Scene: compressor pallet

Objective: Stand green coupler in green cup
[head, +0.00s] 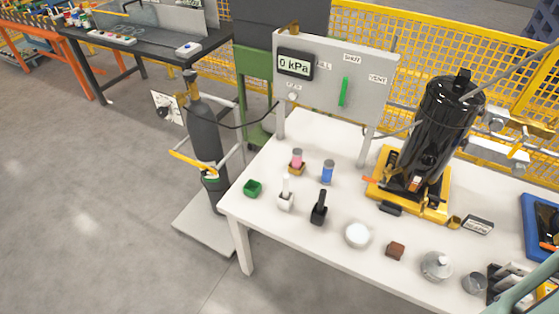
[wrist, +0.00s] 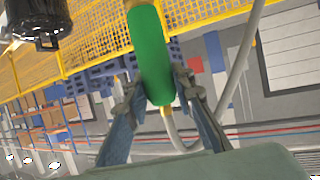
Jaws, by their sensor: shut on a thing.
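The green coupler (wrist: 152,55) is a long green cylinder with a brass-coloured end, held between the two fingers of my gripper (wrist: 158,86) in the wrist view. A grey hose (wrist: 243,70) loops close below the coupler's lower end. The coupler and my gripper's fingers do not show clearly in the head view. The green cup (head: 252,187) is a small open green holder at the left front corner of the white table in the head view. No coupler shows in it. The cup is not visible in the wrist view.
Beside the cup on the white table (head: 290,222) stand a white holder (head: 286,195), a black holder (head: 318,208), pink and blue cylinders. A black compressor (head: 437,135) stands on a yellow pallet at right. A gauge panel (head: 335,75) rises behind; a gas cylinder (head: 204,130) stands left.

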